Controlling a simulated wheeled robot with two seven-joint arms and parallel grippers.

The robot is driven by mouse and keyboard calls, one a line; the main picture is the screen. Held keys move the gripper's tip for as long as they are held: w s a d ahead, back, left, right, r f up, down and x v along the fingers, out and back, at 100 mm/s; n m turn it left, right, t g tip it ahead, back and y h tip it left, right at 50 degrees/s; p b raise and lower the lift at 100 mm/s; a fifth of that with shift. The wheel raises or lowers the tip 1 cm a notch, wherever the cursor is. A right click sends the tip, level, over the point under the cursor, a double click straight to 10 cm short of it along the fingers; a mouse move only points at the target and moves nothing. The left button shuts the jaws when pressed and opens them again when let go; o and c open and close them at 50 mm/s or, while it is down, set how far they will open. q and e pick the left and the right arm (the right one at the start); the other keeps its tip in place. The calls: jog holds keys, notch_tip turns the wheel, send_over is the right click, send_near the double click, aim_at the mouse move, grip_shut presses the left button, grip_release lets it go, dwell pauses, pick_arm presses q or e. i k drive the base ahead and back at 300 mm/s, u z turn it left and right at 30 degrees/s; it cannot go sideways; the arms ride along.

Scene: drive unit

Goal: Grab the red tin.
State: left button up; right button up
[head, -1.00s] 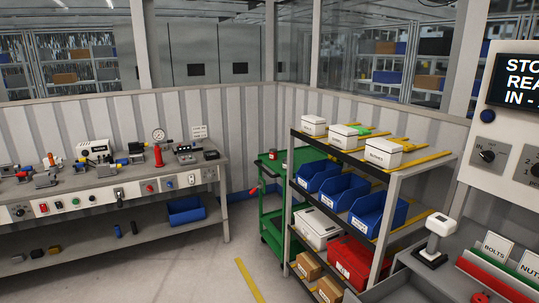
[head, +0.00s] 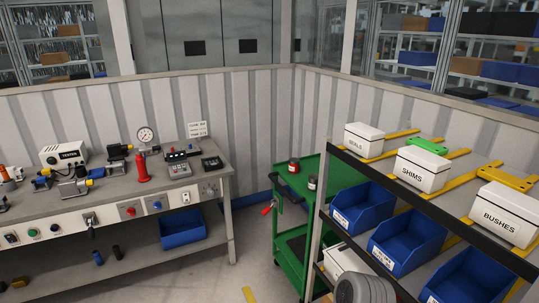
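A small red tin (head: 294,166) with a dark top stands on the top shelf of the green cart (head: 284,184), near its back left corner. A second small tin (head: 312,183), with a pale label, stands on the same shelf to its right and nearer to me, partly by the shelving rack's edge. The two tins are apart. Neither of my grippers shows in the head view.
A rack (head: 425,217) on the right holds white boxes and blue bins, and hides part of the cart. A workbench (head: 112,198) with tools and a red cylinder (head: 142,168) stands at the left. Floor shows between bench and cart.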

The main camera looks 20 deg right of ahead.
aim_at(294, 163)
jog(key=z, duration=0.15)
jog(key=i, duration=1.8)
jog(key=z, duration=0.25)
